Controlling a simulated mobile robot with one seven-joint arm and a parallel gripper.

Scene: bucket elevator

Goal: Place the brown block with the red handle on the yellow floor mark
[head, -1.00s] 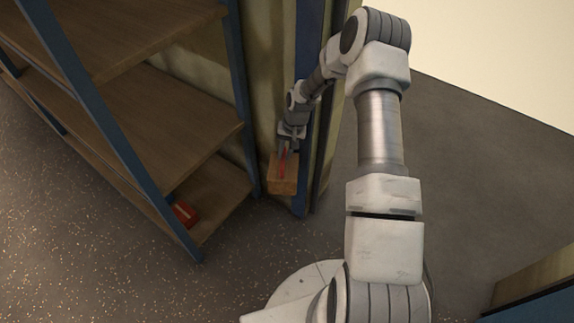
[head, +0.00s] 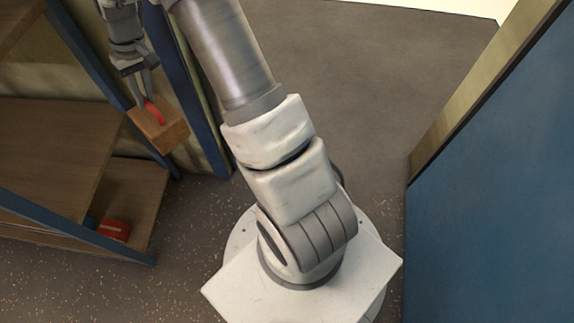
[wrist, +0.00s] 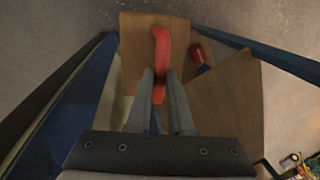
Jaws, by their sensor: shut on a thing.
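The brown block (head: 160,130) with its red handle (head: 154,112) hangs from my gripper (head: 146,97) at the upper left of the head view. The fingers are shut on the red handle, and the block is held in the air, tilted, by the blue-framed shelf. In the wrist view the block (wrist: 140,40) and handle (wrist: 161,50) show beyond the fingertips of my gripper (wrist: 160,95). The yellow floor mark is not in view.
A shelf unit with wooden boards (head: 50,140) and blue posts stands at left. A red object (head: 114,230) lies on its lowest board. A blue panel (head: 490,190) stands at right. Bare grey floor (head: 350,60) lies between, at the top middle.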

